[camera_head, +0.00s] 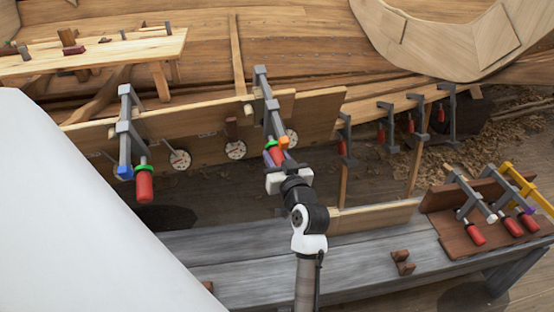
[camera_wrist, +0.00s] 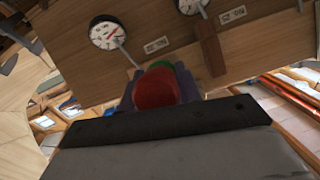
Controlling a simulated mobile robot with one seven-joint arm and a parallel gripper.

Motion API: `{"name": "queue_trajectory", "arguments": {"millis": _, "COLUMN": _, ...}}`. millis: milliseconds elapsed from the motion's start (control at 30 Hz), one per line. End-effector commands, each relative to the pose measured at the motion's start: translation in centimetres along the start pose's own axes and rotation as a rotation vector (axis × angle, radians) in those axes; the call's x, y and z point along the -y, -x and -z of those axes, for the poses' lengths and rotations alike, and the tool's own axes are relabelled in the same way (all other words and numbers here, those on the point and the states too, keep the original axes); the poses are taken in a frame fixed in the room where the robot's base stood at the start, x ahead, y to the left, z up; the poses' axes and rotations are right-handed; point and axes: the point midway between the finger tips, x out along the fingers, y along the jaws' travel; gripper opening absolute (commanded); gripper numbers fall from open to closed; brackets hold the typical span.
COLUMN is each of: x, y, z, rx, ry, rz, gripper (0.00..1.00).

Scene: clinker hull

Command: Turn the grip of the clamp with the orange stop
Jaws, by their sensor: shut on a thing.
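The clamp with the orange stop (camera_head: 283,142) is grey and grips the upper edge of the upright plank. Its red grip (camera_head: 273,156) hangs low, with a green collar above it. My gripper (camera_head: 276,174) is at the lower end of this grip and shut on it. In the wrist view the round end of the red grip (camera_wrist: 156,90) faces me, with green and purple-grey parts behind it.
Another clamp, with a blue stop (camera_head: 125,172) and red grip (camera_head: 144,184), hangs on the plank to the left. Round dials (camera_head: 180,160) are on the plank. A grey bench (camera_head: 250,262) below bears a rack of clamps (camera_head: 455,240) at right.

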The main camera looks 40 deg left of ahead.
Motion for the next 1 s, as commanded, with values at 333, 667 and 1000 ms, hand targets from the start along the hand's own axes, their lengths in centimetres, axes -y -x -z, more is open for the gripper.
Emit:
{"name": "queue_trajectory", "arguments": {"millis": 333, "x": -0.03, "y": 0.01, "z": -0.08, "rx": 0.002, "ry": -0.076, "rz": 0.029, "gripper": 0.11}}
{"name": "queue_trajectory", "arguments": {"millis": 667, "x": -0.02, "y": 0.01, "z": -0.08, "rx": 0.002, "ry": -0.077, "rz": 0.029, "gripper": 0.11}}
{"name": "queue_trajectory", "arguments": {"millis": 1000, "x": -0.01, "y": 0.00, "z": -0.04, "rx": 0.001, "ry": -0.076, "rz": 0.029, "gripper": 0.56}}
